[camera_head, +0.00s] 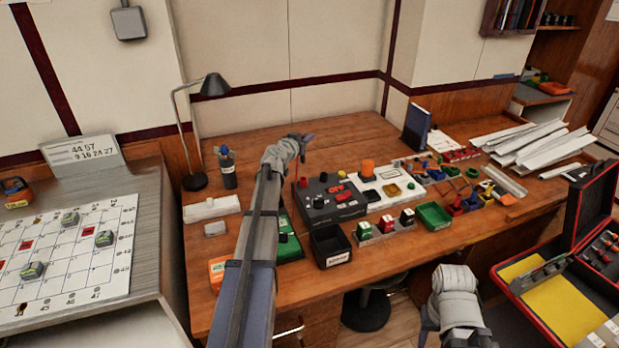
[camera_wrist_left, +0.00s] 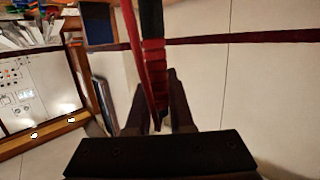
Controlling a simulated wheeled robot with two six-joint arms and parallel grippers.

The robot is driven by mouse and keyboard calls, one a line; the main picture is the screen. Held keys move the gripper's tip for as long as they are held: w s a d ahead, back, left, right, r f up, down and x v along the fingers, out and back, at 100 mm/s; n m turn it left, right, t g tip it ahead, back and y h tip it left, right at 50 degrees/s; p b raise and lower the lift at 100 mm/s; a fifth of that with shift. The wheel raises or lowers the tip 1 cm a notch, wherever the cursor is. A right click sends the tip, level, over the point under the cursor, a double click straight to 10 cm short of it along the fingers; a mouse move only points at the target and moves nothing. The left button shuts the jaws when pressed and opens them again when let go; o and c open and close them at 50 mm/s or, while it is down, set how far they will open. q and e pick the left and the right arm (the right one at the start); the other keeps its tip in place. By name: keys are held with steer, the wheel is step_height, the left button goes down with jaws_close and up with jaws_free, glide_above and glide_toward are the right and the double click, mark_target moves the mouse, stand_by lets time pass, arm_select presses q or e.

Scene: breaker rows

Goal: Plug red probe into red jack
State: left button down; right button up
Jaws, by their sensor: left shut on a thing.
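My left gripper (camera_head: 300,143) is raised over the back of the wooden desk, beyond the dark meter box (camera_head: 340,209). In the left wrist view its fingers (camera_wrist_left: 157,90) are shut on the red probe (camera_wrist_left: 153,58), which has a ribbed red body and a black upper part. A red strip like a cable (camera_wrist_left: 129,60) runs beside it. The dark box carries red parts and a dark knob; I cannot tell which is the red jack. The probe is clear of the box.
A desk lamp (camera_head: 213,87) and a bottle (camera_head: 227,167) stand left of my arm. A black bin (camera_head: 330,246) and a green bin (camera_head: 434,215) sit near the front edge. A red case (camera_head: 592,206) lies open at right.

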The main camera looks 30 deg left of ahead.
arm_select(q)
step_height(320, 180, down, 6)
steer(key=b, duration=0.5)
steer(key=shift+b, duration=0.3)
steer(key=shift+d+f, duration=0.1)
steer(key=shift+f, duration=0.05)
step_height(320, 180, down, 4)
steer(key=b, duration=0.3)
steer(key=shift+r+b, duration=0.25)
steer(key=shift+b, duration=0.1)
steer(key=shift+f, duration=0.15)
steer(key=c, duration=0.8)
jaws_free()
